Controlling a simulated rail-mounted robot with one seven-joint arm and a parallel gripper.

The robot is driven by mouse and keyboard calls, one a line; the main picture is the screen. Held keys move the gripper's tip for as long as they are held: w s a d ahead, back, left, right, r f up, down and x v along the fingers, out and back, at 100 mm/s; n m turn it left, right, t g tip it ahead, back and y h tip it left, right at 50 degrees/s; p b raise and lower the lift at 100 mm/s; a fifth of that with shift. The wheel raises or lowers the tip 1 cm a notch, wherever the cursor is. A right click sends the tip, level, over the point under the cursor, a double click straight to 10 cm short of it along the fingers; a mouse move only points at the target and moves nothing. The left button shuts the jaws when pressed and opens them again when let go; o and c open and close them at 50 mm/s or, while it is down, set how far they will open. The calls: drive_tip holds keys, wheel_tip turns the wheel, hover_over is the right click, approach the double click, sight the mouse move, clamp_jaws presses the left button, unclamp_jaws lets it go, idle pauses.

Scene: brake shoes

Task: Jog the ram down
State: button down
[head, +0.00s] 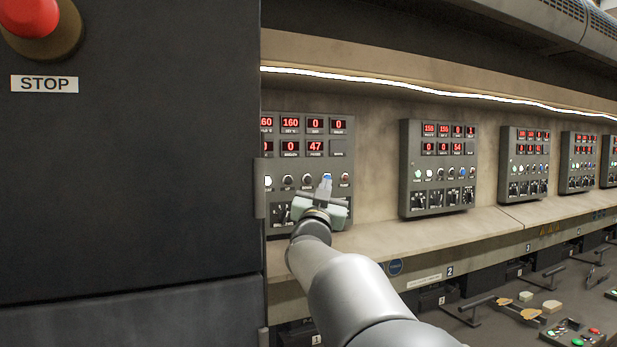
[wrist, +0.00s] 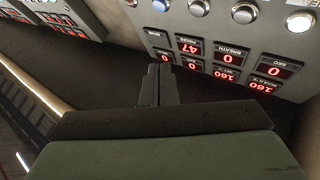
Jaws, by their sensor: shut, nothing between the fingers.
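The nearest control panel (head: 265,140) is a grey box with red number displays, a row of round buttons and dark knobs below. Its left part is hidden behind the dark cabinet. My gripper (head: 325,183) is shut and empty in front of the lower right of this panel, over part of its button row. I cannot tell whether it touches a button. In the wrist view the panel (wrist: 225,45) appears upside down, with the shut fingers (wrist: 161,70) pointing toward its edge by the displays. A lit white button (wrist: 299,22) shows there. Button labels are too small to read.
A dark cabinet (head: 130,180) with a red STOP button (head: 30,18) fills the left. More similar panels (head: 438,170) line the wall to the right. A ledge (head: 460,228) runs below them. A button box (head: 573,334) and handled tools (head: 478,304) are lower right.

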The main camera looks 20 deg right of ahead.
sight(307, 180)
drive_tip(key=shift+w+a+p, duration=0.1)
drive_tip(key=shift+w+p, duration=1.65)
drive_tip(key=shift+w, duration=1.6)
drive_tip(key=shift+w, duration=0.4)
drive_tip(key=shift+w, duration=0.45)
idle(1.7)
drive_tip(key=shift+f, duration=0.1)
idle(0.8)
drive_tip(key=shift+s+f+b, duration=0.1)
drive_tip(key=shift+s+b, duration=0.5)
drive_tip(key=shift+s, duration=0.25)
